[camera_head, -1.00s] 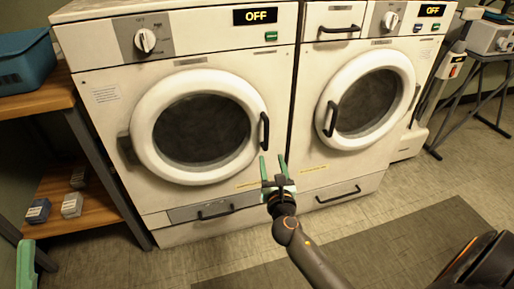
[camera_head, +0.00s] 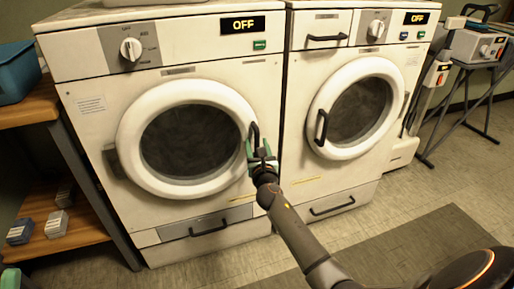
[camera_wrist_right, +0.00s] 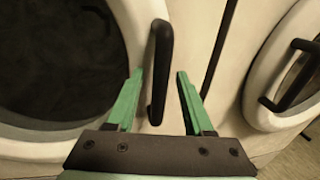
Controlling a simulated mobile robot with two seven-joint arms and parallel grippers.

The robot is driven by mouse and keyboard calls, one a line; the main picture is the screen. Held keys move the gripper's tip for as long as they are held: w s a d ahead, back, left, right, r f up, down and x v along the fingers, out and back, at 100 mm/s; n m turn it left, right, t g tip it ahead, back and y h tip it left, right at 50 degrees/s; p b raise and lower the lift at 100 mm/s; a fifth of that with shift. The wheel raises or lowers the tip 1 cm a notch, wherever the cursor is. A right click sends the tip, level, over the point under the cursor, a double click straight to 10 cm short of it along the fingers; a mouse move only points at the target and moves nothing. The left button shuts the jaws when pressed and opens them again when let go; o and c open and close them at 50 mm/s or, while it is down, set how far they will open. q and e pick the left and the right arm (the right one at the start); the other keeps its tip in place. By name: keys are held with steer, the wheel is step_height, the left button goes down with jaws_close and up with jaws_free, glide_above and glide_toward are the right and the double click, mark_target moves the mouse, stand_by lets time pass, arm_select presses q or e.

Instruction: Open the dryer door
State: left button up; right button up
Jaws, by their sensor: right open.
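The dryer appears to be the left white machine (camera_head: 85,130), with a shut round door (camera_head: 135,140) hinged at its left. Its black upright handle (camera_head: 254,132) is at the door's right edge. The handle (camera_wrist_right: 157,60) also shows in the right wrist view. My right gripper (camera_head: 260,150) is open at the handle's lower part. In the right wrist view, the handle lies between its green fingers (camera_wrist_right: 160,75), closer to the left one; contact cannot be told. A green piece of my left gripper (camera_head: 10,278) shows at the bottom left corner; its jaws are cut off.
A similar machine (camera_head: 290,150) with a drawer on top stands close at the right, its door shut. A wooden shelf (camera_head: 30,110) with a blue bin (camera_head: 15,70) stands at the left. The floor in front is mostly clear, with a dark mat (camera_head: 400,245).

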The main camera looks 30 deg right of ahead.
jaws_close()
stand_by(0.4)
stand_by(1.1)
